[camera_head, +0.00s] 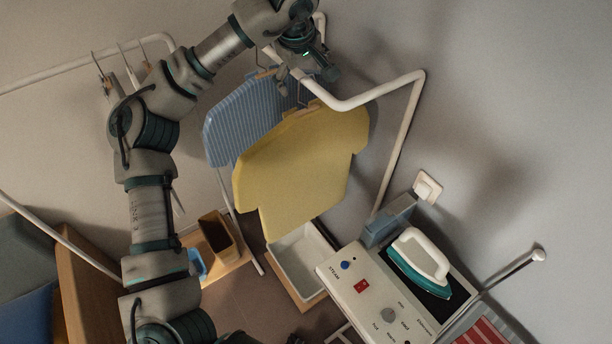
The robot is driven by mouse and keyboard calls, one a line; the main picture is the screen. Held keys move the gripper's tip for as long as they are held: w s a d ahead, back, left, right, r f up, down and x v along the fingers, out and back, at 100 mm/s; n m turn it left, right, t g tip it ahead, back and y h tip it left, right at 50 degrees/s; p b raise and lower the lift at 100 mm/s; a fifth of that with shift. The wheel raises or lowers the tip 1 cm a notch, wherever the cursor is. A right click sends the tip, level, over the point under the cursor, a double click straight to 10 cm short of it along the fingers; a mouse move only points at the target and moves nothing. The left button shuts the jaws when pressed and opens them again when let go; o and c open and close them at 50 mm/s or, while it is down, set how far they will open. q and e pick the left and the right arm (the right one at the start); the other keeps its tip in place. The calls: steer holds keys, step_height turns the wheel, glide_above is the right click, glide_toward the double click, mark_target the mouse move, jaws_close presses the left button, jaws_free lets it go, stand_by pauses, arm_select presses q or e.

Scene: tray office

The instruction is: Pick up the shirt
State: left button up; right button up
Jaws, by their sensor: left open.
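A yellow shirt (295,165) hangs in the middle of the head view, in front of a blue striped shirt (235,118). Both hang below a white rail (378,95). My left arm comes in from the left and reaches over the top. My left gripper (322,68) is open at the rail, just above the shirts' upper edges. The tilted view does not show clearly whether its fingers touch a hanger or the rail. The yellow shirt covers part of the blue one. My right gripper is not in view.
An ironing station (385,300) with a teal and white iron (420,263) stands at lower right. A white bin (300,262) sits below the shirts. A wooden box (217,236) and a blue mug (197,263) are at lower left. Empty hangers (120,65) hang at upper left.

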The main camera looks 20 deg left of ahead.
mark_target(303, 83)
arm_select(q)
steer(key=x, duration=0.4)
steer(key=shift+a, duration=0.15)
steer(key=shift+w+f, duration=0.15)
steer(key=shift+f, duration=0.05)
steer(key=shift+d, duration=0.25)
steer(key=shift+c, duration=1.2)
jaws_close()
